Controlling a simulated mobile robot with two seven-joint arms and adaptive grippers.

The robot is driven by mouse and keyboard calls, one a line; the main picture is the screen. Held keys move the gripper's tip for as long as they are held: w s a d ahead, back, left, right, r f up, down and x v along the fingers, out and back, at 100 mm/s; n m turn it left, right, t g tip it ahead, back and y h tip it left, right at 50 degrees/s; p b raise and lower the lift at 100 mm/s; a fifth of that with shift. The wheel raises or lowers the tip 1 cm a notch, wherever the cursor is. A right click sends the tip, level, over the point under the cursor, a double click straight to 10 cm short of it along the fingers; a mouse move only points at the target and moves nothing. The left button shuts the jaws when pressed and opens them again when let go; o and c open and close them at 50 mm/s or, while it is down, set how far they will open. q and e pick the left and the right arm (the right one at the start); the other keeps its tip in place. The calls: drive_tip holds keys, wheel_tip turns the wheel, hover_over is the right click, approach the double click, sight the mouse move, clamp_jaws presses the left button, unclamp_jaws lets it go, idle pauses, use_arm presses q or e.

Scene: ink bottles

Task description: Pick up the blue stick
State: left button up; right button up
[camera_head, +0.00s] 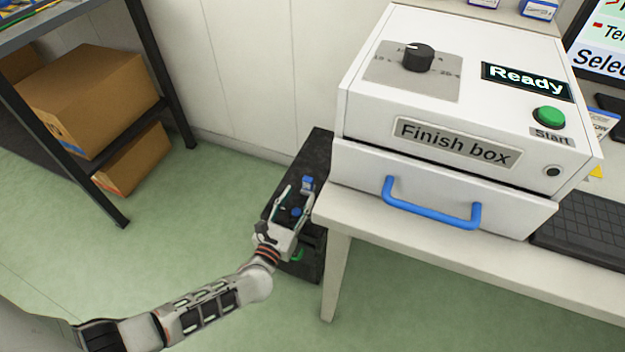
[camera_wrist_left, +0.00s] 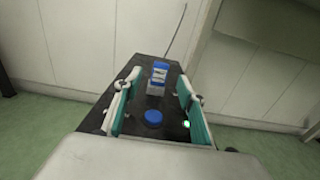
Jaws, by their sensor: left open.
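A blue round-topped piece (camera_head: 296,212) stands on the black cabinet (camera_head: 317,160). It also shows in the left wrist view (camera_wrist_left: 153,118), seen almost end-on; I cannot tell its length, or whether it is the blue stick. A small blue and white block (camera_wrist_left: 158,75) stands on the cabinet farther out, and shows in the head view (camera_head: 307,183). My left gripper (camera_head: 296,198) is open above the cabinet. In the left wrist view its fingers (camera_wrist_left: 158,88) lie on either side of the round blue piece, apart from it. My right gripper is out of view.
A white table (camera_head: 337,225) with the white finish box (camera_head: 440,125) and its blue handle (camera_head: 430,208) stands close to the right of my left gripper. Shelves with cardboard boxes (camera_head: 90,90) are at the left. The floor between is clear.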

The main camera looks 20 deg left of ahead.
sight(306, 182)
use_arm(q)
drive_tip(key=shift+w+d+r, duration=0.1)
drive_tip(key=shift+w+r, duration=0.05)
drive_tip(key=shift+w, duration=0.8)
drive_tip(key=w, duration=0.4)
drive_tip(key=shift+w+b, duration=0.1)
drive_tip(key=shift+b, duration=0.3)
drive_tip(key=shift+w+r, duration=0.1)
drive_tip(key=shift+w, duration=0.4)
drive_tip(key=shift+r, duration=0.1)
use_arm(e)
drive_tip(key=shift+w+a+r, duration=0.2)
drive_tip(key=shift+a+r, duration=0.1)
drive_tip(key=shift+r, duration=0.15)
use_arm(q)
clamp_jaws()
drive_tip(key=shift+r, duration=0.1)
